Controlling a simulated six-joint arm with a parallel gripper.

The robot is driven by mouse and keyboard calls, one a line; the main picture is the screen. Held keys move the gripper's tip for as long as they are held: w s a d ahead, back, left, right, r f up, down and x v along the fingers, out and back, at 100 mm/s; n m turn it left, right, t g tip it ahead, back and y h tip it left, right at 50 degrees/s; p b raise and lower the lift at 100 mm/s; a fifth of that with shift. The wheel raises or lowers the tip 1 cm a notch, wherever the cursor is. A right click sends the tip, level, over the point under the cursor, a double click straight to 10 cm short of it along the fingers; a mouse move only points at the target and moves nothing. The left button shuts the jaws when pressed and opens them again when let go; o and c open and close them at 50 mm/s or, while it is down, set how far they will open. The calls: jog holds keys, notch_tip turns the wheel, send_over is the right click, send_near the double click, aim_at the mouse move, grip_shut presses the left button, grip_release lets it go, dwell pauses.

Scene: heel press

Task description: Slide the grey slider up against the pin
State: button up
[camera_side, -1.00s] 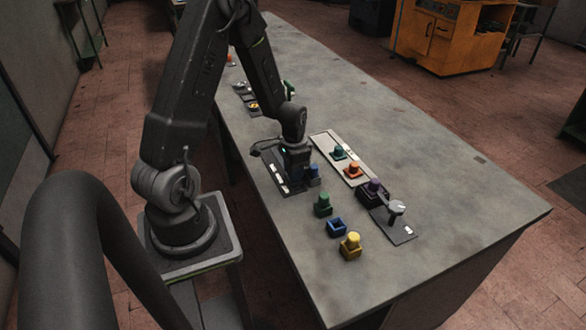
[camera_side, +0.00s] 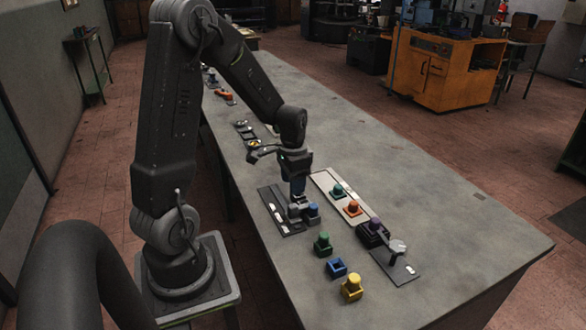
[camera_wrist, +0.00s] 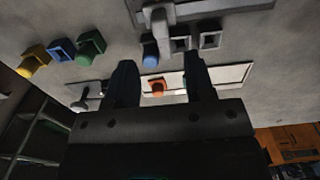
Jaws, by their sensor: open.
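A dark board (camera_side: 267,197) lies on the bench below my gripper. A grey block, which looks like the grey slider (camera_side: 293,211), stands on it toward the near end. It also shows in the wrist view as a pale upright shape (camera_wrist: 159,24). A blue-topped piece (camera_side: 312,210) stands close beside it, also in the wrist view (camera_wrist: 150,54); I cannot tell whether they touch. I cannot clearly make out which part is the pin. My gripper (camera_side: 298,190) is just above and behind the slider, pointing down. In the wrist view its fingers (camera_wrist: 160,82) are apart with nothing held.
A pale board (camera_side: 326,181) with green and orange (camera_side: 352,208) knobs lies to the right. Green (camera_side: 322,243), blue (camera_side: 336,267) and yellow (camera_side: 352,286) pieces stand in front.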

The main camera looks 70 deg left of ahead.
jog(key=shift+r, duration=2.05)
jog(key=s+d+r+t, duration=0.2)
jog(key=s+d+r, duration=0.3)
jog(key=d, duration=0.5)
jog(key=s+d+r+t, duration=0.3)
jog(key=s+d+r, duration=0.2)
jog(key=d+r, duration=0.3)
jog(key=shift+d+r+t, duration=0.2)
jog(key=shift+d+t, duration=0.1)
jog(key=shift+d, duration=0.8)
